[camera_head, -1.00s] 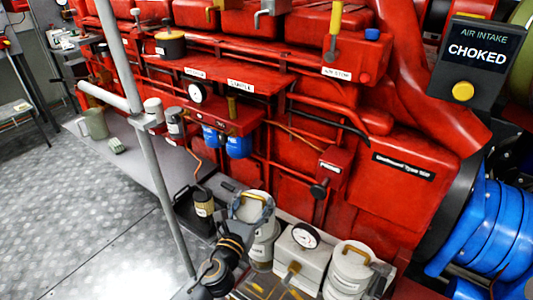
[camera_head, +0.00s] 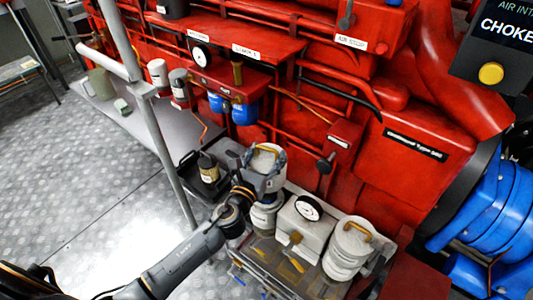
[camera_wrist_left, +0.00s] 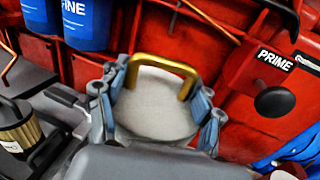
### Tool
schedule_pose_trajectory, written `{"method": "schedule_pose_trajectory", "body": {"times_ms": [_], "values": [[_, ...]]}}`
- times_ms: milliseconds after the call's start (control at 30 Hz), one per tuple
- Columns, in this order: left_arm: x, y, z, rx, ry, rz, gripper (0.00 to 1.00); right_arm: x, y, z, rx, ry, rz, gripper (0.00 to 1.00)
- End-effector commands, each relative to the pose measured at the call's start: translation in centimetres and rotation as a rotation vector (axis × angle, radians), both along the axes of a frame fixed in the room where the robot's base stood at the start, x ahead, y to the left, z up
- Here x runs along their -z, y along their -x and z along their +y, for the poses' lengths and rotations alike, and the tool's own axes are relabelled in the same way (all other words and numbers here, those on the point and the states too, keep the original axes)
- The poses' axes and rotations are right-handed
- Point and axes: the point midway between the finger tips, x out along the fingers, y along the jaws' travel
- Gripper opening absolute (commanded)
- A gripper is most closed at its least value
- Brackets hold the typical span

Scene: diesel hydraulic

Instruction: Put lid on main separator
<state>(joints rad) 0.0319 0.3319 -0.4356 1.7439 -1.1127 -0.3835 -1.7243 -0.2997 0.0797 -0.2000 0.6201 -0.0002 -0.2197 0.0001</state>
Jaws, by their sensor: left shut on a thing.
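My left gripper (camera_head: 262,172) is shut on a pale lid (camera_head: 265,157) with a brass handle. In the left wrist view the gripper (camera_wrist_left: 158,112) has its blue-grey fingers on both sides of the lid (camera_wrist_left: 152,105), and the handle stands up at its far edge. Below the lid in the head view stands a pale round separator body (camera_head: 264,218). Its top is partly hidden by my gripper, so I cannot tell the exact gap between them. My right gripper is not in view.
Right of the body is a white box with a dial gauge (camera_head: 308,208), then another pale canister (camera_head: 349,248) with a brass handle. A dark canister (camera_head: 208,167) stands in a black tray on the left. A grey post (camera_head: 165,150) rises nearby. Red engine panels close off the back.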

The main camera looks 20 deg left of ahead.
Motion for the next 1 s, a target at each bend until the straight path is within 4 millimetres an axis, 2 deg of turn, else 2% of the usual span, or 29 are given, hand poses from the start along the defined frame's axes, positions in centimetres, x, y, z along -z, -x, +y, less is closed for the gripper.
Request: {"method": "schedule_pose_trajectory", "body": {"times_ms": [1000], "values": [[7.0, 0.0, 0.0, 0.001, -0.001, -0.003, 0.21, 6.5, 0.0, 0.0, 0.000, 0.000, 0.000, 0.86]]}}
